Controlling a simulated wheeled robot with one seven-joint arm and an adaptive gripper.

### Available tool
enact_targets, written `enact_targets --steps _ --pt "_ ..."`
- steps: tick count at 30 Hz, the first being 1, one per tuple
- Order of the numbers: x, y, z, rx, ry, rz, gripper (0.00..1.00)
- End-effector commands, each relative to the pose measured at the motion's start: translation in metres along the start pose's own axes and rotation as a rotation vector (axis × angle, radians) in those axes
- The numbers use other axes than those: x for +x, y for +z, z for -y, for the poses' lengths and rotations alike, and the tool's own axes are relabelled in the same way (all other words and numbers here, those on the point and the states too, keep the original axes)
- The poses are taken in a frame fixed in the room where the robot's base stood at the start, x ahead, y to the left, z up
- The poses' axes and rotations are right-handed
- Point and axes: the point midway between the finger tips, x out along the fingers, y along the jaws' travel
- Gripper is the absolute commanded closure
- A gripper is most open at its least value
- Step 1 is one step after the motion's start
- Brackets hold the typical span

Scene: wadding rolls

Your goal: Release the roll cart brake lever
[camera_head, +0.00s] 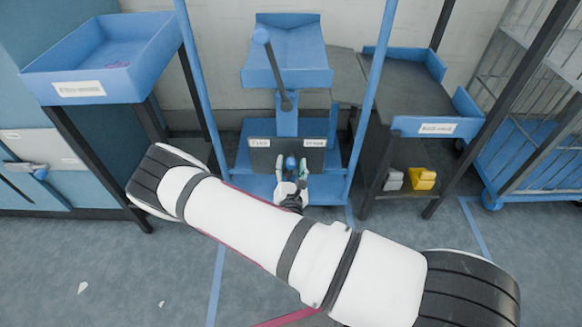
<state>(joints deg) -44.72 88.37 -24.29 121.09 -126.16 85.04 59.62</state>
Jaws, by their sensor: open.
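The blue roll cart (241,163) stands in the middle, with a dark panel (263,161) low on its front. The panel carries two white labels (314,143), too small to read surely. A blue ball knob (291,162) shows in front of the panel; it looks like the brake lever's end, and its stem is hidden. My gripper (291,172) is open, with a fingertip on each side of this knob. I cannot tell whether the fingers touch it. A second, longer dark lever (275,70) with a blue ball top rises before the cart's upper tray.
A blue tray stand (100,95) is at left, beside a teal cabinet (40,190) with a handle. A dark shelf rack (400,90) at right holds a yellow item (422,178) and a grey item (393,179) low down. A wire cage cart (535,150) stands far right.

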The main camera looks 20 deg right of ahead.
Motion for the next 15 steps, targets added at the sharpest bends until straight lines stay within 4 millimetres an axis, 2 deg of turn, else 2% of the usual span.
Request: enact_targets --steps 4,13,15 --pt "0.0091 0.0 0.0002 0.0 -0.001 0.001 0.53" --pt "0.0108 0.0007 -0.0001 -0.001 0.0 0.0 0.53" --pt "0.0107 0.0007 -0.0001 -0.001 0.0 0.0 0.69"
